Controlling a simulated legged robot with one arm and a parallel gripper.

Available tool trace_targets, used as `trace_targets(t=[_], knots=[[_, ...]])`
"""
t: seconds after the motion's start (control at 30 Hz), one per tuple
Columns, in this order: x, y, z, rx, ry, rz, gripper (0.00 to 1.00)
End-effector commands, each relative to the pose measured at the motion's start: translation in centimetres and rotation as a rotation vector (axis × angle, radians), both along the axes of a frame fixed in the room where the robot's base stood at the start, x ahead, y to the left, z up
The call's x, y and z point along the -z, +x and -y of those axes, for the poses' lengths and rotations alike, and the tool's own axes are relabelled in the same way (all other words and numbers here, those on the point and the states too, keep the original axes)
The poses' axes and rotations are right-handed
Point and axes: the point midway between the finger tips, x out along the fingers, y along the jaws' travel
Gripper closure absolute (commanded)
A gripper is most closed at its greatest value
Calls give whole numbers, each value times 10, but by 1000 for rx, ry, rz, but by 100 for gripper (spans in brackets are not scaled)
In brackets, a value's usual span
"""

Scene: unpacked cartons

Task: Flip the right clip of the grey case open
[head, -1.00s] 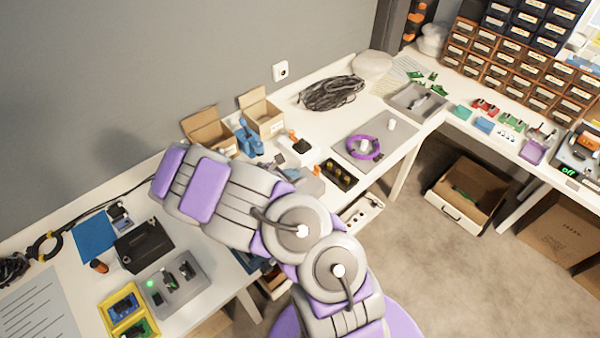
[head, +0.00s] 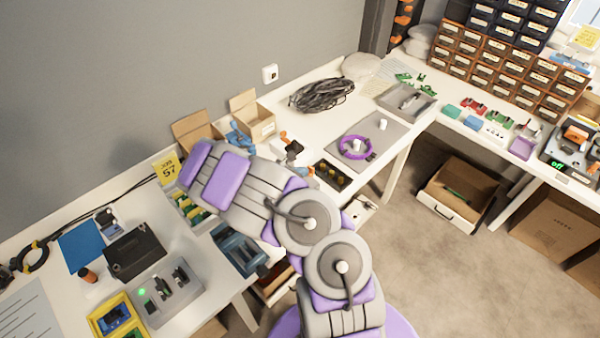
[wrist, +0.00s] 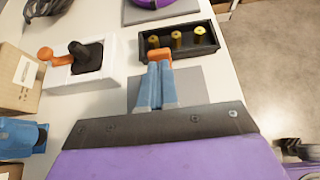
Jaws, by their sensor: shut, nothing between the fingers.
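My gripper (wrist: 157,72) is in the wrist view, its two blue fingers together with nothing between them. A small orange piece (wrist: 159,55) shows right at the fingertips; I cannot tell whether they touch it. A flat grey surface (wrist: 190,84) lies under and beside the fingers. It may be part of the grey case, but its outline is largely hidden by my gripper. I cannot make out a right clip for certain. In the head view my own arm hides the gripper and most of this spot; an orange bit (head: 307,169) shows beside the arm.
A black tray with brass pieces (wrist: 180,40) stands just beyond the fingers. A white box with a black knob and orange lever (wrist: 80,68) is at left. Open cartons (head: 252,118) and a blue object (wrist: 20,137) stand nearby. The bench edge drops to floor at right.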

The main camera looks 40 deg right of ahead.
Motion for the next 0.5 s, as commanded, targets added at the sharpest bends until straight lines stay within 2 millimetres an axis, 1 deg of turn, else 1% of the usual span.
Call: trace_targets(t=[0.27,0.5], knots=[[-2,0,4,1,33,-2,100],[-11,0,10,5,136,-9,100]])
